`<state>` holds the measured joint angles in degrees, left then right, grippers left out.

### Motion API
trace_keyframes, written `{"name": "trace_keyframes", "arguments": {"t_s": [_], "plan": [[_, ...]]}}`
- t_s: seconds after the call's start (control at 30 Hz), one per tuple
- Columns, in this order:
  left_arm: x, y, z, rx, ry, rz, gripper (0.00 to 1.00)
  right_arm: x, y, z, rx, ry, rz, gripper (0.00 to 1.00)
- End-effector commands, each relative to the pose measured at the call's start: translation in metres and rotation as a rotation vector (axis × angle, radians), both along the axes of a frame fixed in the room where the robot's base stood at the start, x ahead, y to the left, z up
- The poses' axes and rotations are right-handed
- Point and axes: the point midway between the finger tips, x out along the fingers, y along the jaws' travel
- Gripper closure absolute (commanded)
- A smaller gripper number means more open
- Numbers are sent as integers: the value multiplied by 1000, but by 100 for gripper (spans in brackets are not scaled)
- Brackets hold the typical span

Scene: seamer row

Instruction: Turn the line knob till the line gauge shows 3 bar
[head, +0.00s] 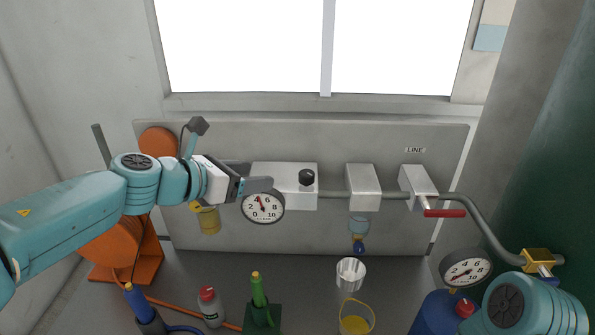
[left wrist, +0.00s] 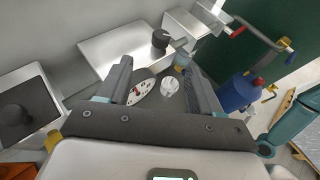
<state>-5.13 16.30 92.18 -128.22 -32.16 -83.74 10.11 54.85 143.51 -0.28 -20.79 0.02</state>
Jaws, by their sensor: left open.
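A black round knob (head: 306,177) sits on the front of a pale grey box (head: 278,173) on the wall panel. A round white gauge (head: 263,207) hangs just below that box; its red needle points up near the 4, the exact value too small to tell. My left gripper (head: 268,186) is left of the knob, in front of the box and just above the gauge, open and apart from the knob. In the left wrist view the knob (left wrist: 160,39) shows beyond the open, empty fingers, and the gauge (left wrist: 140,92) shows between them. My right gripper is not in view.
Another gauge (head: 465,267) is above a blue cylinder (head: 432,314).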

Motion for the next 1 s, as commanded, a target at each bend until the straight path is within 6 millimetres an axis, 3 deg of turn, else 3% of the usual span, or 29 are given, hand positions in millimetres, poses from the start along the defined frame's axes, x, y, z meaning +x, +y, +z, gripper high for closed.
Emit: {"name": "trace_keyframes", "arguments": {"t_s": [0.23,0.7,1.0], "plan": [[11,-21,-8,1,6,-14,35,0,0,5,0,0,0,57],[83,-92,-48,1,4,-10,35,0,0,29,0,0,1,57],[105,-109,-61,1,2,-9,35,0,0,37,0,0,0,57]]}}
